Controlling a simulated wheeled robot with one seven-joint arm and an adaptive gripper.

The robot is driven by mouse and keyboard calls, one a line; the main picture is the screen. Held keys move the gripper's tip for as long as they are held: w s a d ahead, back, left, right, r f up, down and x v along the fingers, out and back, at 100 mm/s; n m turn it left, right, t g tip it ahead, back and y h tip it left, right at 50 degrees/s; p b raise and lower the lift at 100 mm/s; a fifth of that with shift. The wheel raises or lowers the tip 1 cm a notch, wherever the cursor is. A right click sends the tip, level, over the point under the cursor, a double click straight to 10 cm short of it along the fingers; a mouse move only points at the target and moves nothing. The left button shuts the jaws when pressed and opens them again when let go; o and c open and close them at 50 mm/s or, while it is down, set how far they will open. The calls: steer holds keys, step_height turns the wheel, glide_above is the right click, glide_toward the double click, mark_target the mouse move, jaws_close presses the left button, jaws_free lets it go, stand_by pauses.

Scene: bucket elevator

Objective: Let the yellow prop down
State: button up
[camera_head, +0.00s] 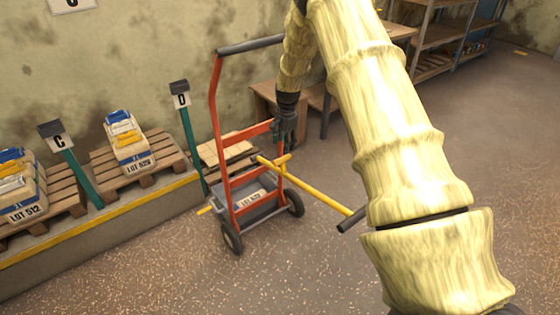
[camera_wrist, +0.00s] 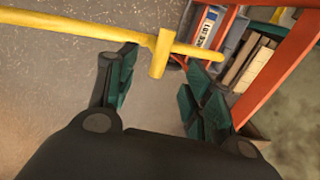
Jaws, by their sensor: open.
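The yellow prop (camera_head: 318,196) is a long bar with a short crosspiece, slanting from the orange hand truck (camera_head: 216,130) toward the lower right. A dark grip-like piece (camera_head: 350,220) shows at its lower right end. In the wrist view the yellow prop (camera_wrist: 75,25) crosses the top, and its crosspiece lies between my fingertips. My gripper (camera_wrist: 163,62) is open, with a green-padded finger on each side of the crosspiece; I cannot tell whether they touch it. In the head view my gripper (camera_head: 287,138) is just above the prop's crosspiece, beside the truck's frame.
The hand truck carries a grey tray (camera_head: 262,208) with a labelled load. Pallets with lot bags (camera_head: 128,145) stand on a yellow-edged ledge (camera_head: 100,222) at left, with marker posts C and D. Shelves (camera_head: 440,35) stand behind. The floor in front is clear.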

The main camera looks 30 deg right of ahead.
mark_target(282, 159)
steer(key=f, duration=0.6)
steer(key=f+p, duration=0.1)
steer(key=f, duration=0.3)
steer(key=shift+w+a, duration=0.1)
steer(key=shift+w, duration=0.3)
jaws_close()
steer(key=shift+f, duration=0.1)
